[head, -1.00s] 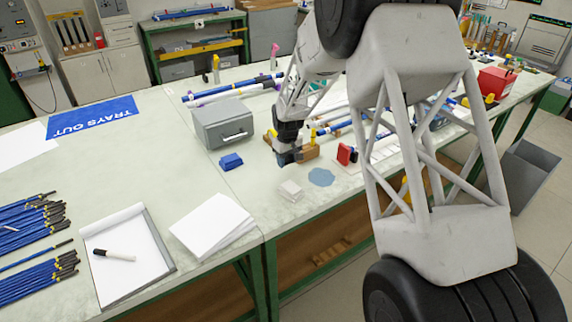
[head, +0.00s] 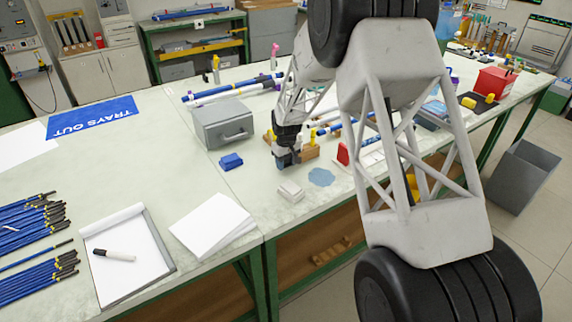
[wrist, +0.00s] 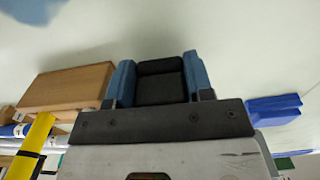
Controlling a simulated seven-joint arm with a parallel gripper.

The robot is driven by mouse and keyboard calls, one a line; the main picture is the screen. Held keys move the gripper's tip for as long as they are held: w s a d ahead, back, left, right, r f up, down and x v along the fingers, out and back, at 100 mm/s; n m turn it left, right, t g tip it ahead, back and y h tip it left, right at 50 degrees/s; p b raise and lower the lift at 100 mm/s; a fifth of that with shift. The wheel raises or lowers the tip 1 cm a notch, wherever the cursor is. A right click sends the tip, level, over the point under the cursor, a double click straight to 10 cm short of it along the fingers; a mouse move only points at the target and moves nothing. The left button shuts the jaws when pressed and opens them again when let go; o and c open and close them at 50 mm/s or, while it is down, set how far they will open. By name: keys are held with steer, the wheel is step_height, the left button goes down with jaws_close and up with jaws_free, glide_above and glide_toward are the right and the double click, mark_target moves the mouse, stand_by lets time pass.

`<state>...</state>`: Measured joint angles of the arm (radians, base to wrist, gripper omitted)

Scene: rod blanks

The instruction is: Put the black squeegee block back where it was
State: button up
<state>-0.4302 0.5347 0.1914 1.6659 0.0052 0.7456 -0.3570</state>
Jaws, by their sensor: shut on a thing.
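My gripper (head: 287,162) is low over the bench, between the blue block and the wooden block. In the wrist view my gripper (wrist: 160,82) has its two blue fingers closed on the sides of the black squeegee block (wrist: 160,85). In the head view the block is mostly hidden by the gripper. I cannot tell whether the block touches the bench top.
A wooden block (head: 309,151) stands close to the right of my gripper. A blue block (head: 231,161), a grey box (head: 222,125), a white block (head: 290,192), a light-blue patch (head: 321,177) and a red object (head: 343,154) surround it. Bare bench lies in front.

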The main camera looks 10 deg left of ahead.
steer(key=shift+f, duration=0.35)
steer(key=shift+f, duration=0.1)
steer(key=o, duration=1)
steer(key=shift+o, duration=0.2)
step_height(320, 180, up, 12)
steer(key=shift+r, duration=0.15)
stand_by(0.6)
steer(key=shift+d, duration=0.1)
